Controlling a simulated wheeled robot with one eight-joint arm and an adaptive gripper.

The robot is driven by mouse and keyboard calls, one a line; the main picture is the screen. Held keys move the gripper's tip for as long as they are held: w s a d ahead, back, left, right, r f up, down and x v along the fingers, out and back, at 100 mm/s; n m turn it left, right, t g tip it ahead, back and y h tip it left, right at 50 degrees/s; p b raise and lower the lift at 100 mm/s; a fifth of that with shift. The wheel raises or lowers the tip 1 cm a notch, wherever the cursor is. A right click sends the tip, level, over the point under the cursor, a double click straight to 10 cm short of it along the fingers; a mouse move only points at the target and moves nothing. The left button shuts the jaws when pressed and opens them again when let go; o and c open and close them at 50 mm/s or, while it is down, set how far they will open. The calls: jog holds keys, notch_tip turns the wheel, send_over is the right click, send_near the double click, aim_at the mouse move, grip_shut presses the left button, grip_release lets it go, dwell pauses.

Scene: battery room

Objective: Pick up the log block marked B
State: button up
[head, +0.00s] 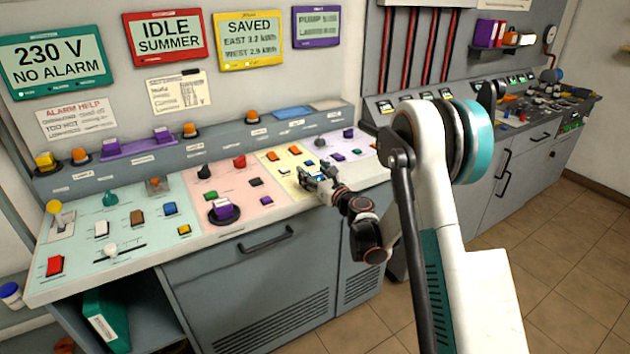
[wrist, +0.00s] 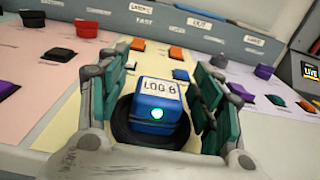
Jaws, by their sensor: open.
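The log block (wrist: 157,113) is a blue cube with a white top label that reads like "LOG B"; the last character is not sharp. A light glows on its near face. It sits on a dark round base (wrist: 121,132) on the pale yellow panel. My gripper (wrist: 164,82) is open, with its green-padded fingers to the left and right of the block. Gaps show on both sides, so it is not gripped. In the head view my gripper (head: 316,178) is low over the yellow panel and hides most of the block.
Orange buttons (wrist: 176,53) and a small blue button (wrist: 181,75) lie just beyond the fingers. A lilac panel (head: 350,150) with small buttons is to the right. A raised ledge runs behind.

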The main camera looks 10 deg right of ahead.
jog(key=c, duration=1.3)
